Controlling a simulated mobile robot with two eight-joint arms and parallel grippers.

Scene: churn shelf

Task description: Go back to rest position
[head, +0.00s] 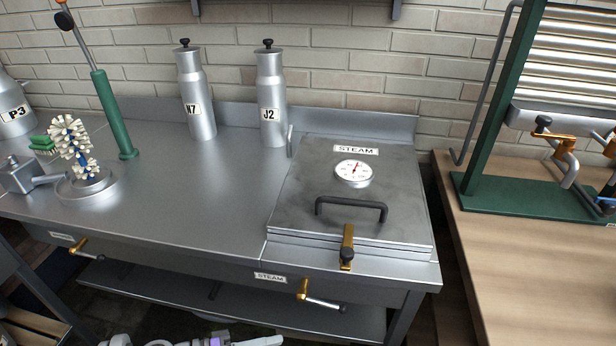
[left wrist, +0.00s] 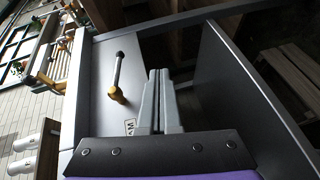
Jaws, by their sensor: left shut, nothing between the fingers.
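My left gripper (left wrist: 160,75) shows in the left wrist view, its two grey fingers together with nothing between them. It is in front of the steel bench's front panel (left wrist: 103,90), near the steam valve handle (left wrist: 117,78), and I see no contact with it. In the head view only white and purple parts of my arm show at the bottom edge, low in front of the bench. The same steam valve handle (head: 318,298) is on the bench front there, under the steam chest. My right gripper is not seen in either view.
The steam chest (head: 300,200) has its lid down. Churns N7 (head: 196,95) and J2 (head: 270,100) stand at the bench's back. A lower shelf (head: 240,305) runs beneath the bench. A wooden table (head: 530,270) is at right.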

